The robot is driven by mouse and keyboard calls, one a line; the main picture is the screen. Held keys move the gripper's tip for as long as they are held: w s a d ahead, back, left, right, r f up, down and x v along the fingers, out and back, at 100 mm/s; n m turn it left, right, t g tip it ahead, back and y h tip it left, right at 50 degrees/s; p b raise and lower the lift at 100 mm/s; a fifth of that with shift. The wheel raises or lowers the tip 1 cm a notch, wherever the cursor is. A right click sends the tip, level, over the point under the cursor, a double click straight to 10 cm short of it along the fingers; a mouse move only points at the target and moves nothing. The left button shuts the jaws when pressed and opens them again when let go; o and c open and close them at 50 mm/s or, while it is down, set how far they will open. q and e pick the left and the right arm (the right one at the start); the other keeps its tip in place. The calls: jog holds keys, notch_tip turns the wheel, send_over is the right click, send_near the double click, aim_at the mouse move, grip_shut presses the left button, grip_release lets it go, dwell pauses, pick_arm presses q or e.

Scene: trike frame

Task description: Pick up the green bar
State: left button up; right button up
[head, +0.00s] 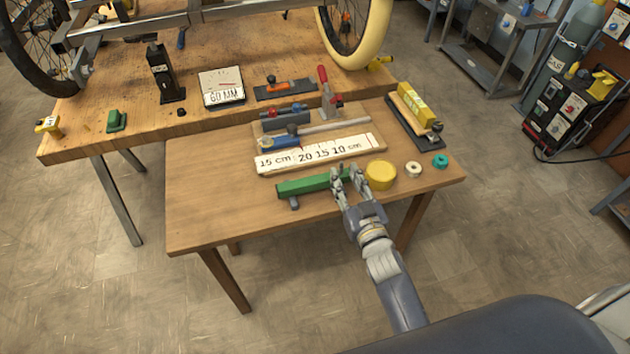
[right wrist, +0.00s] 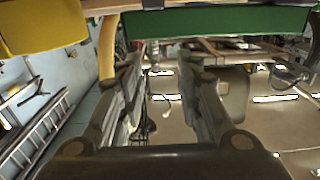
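The green bar (head: 305,186) lies near the front edge of the small wooden table, with a small grey-blue piece at its lower left side. In the right wrist view the bar (right wrist: 215,22) spans the top, just past the fingertips. My right gripper (head: 348,177) is at the bar's right end, and its fingers hide part of that end. In the right wrist view the gripper (right wrist: 165,68) has its two fingers apart with an empty gap between them. I cannot tell whether a finger touches the bar. My left gripper is not in view.
A yellow disc (head: 381,174) sits close to the right of my gripper, with a cream ring (head: 413,169) and a teal ring (head: 440,161) beyond. A ruler board (head: 315,153) lies behind the bar. The table's left part is clear.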

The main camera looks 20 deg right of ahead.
aim_at(342, 166)
jog(key=shift+w+r, duration=0.15)
jog(key=shift+w, duration=0.35)
jog(key=w, duration=0.4)
jog(key=shift+d+p, duration=0.2)
jog(key=shift+p, duration=0.15)
grip_shut()
